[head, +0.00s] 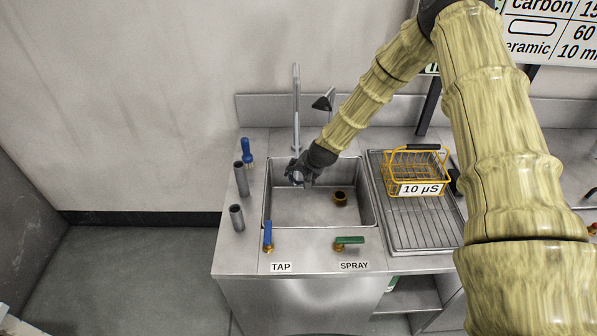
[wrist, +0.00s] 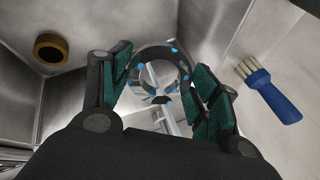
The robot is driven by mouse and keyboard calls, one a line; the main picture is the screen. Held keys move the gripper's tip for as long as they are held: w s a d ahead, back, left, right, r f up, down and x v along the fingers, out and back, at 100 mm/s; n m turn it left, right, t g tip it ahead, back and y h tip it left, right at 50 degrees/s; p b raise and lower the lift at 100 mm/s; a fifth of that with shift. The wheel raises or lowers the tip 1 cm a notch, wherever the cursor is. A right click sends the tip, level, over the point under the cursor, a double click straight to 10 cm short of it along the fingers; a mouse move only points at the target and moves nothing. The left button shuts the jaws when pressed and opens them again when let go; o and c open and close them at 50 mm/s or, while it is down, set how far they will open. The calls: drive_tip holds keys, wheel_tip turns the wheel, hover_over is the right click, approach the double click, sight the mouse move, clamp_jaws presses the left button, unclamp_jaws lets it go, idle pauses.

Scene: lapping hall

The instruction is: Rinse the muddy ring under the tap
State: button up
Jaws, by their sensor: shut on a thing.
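My gripper (head: 304,172) is inside the left rear of the sink basin (head: 318,218), below the tap (head: 296,110). In the wrist view my gripper's green-padded fingers (wrist: 165,88) are shut on the ring (wrist: 146,55), a grey metal ring with several blue specks, held between the fingertips. In the head view the ring is mostly hidden by the gripper. The blue tap lever (head: 268,236) stands behind the TAP label. The green spray lever (head: 349,240) lies sideways behind the SPRAY label. I cannot tell whether water is running.
A brass drain fitting (head: 340,198) is in the basin. A dark spray head (head: 323,103) hangs behind it. A blue-handled brush (wrist: 273,97) and grey cylinders (head: 241,179) are on the left ledge. A yellow wire basket (head: 430,172) labelled 10 µS sits on the right drainer (head: 412,232).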

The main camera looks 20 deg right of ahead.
sight(296, 184)
drive_tip(key=shift+s+a+r+p, duration=0.2)
drive_tip(key=shift+s+r, duration=0.1)
drive_tip(key=shift+s, duration=0.4)
drive_tip(key=shift+s+a+r+p, duration=0.15)
drive_tip(key=shift+s+a+r, duration=0.1)
drive_tip(key=shift+s, duration=0.45)
drive_tip(key=shift+s+a+r+p, duration=0.15)
drive_tip(key=shift+s+r, duration=0.15)
drive_tip(key=shift+s, duration=0.4)
wheel_tip(296, 184, up, 10)
drive_tip(key=p, duration=0.5)
drive_tip(key=shift+p, duration=0.4)
